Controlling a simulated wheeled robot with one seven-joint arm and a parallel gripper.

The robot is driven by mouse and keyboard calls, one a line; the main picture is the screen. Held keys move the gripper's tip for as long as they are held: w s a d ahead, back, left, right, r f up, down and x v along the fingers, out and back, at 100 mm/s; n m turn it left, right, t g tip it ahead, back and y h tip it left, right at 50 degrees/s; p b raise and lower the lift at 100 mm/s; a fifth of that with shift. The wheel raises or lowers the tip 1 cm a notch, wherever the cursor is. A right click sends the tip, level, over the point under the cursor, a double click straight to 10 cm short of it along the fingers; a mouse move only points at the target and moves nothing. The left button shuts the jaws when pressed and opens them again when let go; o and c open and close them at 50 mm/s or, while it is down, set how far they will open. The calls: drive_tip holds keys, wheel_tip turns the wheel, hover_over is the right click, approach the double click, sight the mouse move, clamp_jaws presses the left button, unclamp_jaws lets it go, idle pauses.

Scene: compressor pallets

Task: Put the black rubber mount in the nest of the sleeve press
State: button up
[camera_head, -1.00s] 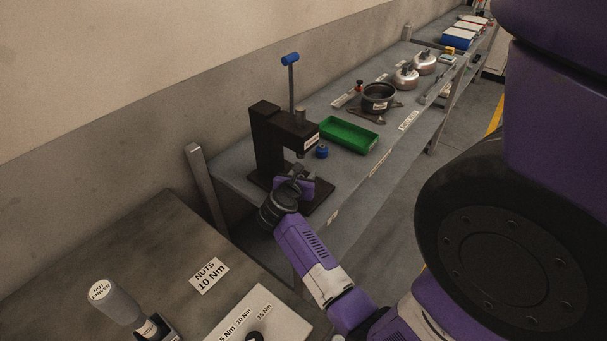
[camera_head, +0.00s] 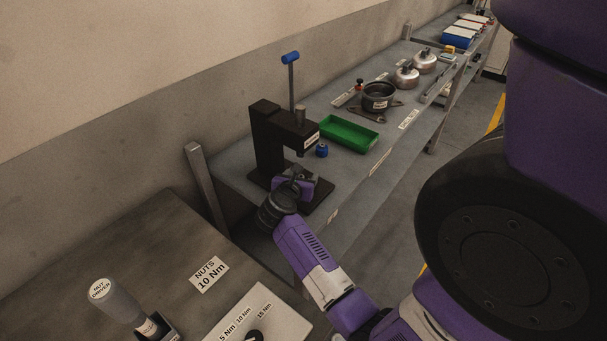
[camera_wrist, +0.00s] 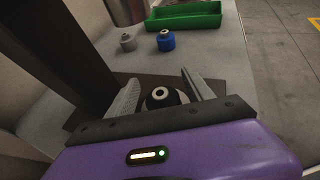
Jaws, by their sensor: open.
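The sleeve press (camera_head: 266,145) is a dark frame with a blue-knobbed lever, standing at the near end of the bench. My gripper (camera_head: 299,176) is low at its front, over the base plate, under the ram. In the wrist view my gripper (camera_wrist: 162,90) is open, with one grey finger on each side of the black rubber mount (camera_wrist: 157,102). The mount is round and black with a pale ring and a dark hole on top. It looks upright, low over the press base. The nest is hidden, so I cannot tell how the mount sits in it. The head view does not clearly show the mount.
A blue sleeve-like part (camera_wrist: 165,41) and a grey one (camera_wrist: 127,43) stand behind the press base. A green tray (camera_head: 349,134) is further along the bench. The press ram (camera_wrist: 127,9) and upright (camera_wrist: 62,45) are close above and left of my gripper.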

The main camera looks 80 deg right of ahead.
drive_tip(key=b+v, duration=0.1)
drive_tip(key=v, duration=0.9)
drive_tip(key=shift+a, duration=0.2)
drive_tip(key=shift+a+r, duration=0.25)
drive_tip(key=shift+a, duration=0.2)
drive_tip(key=a+r+n+t, duration=0.6)
drive_tip(key=a+n+t, duration=0.45)
drive_tip(key=n, duration=0.65)
drive_tip(key=a+r+n+t, duration=0.75)
drive_tip(key=a+n, duration=0.55)
drive_tip(key=n, duration=0.3)
drive_tip(key=s+a+f+n+g+y, duration=0.1)
drive_tip(key=s+a+f+n+y, duration=0.2)
drive_tip(key=a+n+y, duration=0.3)
drive_tip(key=s+a+f+n+y, duration=0.3)
drive_tip(key=s+a+n+y, duration=0.2)
drive_tip(key=n, duration=1.1)
drive_tip(key=a+y, duration=0.2)
drive_tip(key=shift+a+f+g, duration=0.4)
